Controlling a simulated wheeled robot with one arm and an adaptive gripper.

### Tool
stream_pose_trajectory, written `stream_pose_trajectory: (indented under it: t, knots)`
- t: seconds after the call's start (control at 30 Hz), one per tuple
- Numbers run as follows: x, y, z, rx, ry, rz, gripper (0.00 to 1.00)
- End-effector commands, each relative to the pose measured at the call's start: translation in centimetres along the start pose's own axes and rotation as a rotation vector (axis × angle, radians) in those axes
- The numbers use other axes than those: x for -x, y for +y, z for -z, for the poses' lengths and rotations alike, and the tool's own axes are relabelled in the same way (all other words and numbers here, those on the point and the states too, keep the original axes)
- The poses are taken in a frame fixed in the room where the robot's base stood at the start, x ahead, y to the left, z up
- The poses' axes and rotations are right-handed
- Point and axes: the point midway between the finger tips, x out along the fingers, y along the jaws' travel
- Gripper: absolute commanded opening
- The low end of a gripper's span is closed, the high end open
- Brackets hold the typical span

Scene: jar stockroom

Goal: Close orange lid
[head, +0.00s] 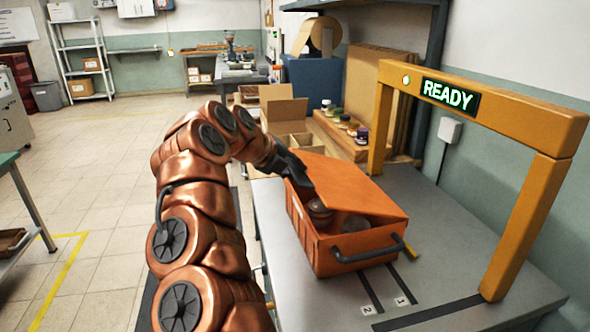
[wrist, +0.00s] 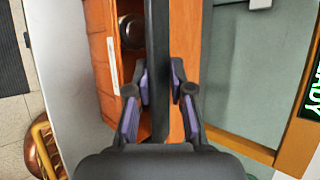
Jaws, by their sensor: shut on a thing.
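The orange crate (head: 302,228) stands on the grey bench, with a dark handle on its near end. Its orange lid (head: 352,184) is partly open, tilted up over the crate, with a gap at the left and near sides. Jars (head: 319,209) show inside through the gap. My gripper (head: 299,178) is at the lid's raised left edge. In the wrist view my gripper (wrist: 160,88) has its purple-padded fingers on both sides of the lid's dark edge (wrist: 157,35), shut on it. The crate wall (wrist: 102,60) and a jar (wrist: 130,30) are to the left there.
An orange gantry (head: 520,235) with a READY sign stands over the bench at right. Open cardboard boxes (head: 283,110) and a wooden rack of small jars (head: 345,124) are behind the crate. The bench front, with markers 1 and 2, is clear.

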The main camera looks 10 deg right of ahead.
Motion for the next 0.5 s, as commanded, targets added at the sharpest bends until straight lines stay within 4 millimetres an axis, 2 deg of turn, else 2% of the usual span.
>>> stream_pose_trajectory:
  t: [0.5]
  knots:
    - [-0.8,2.2,0.3,0.028,-0.002,0.065,0.0]
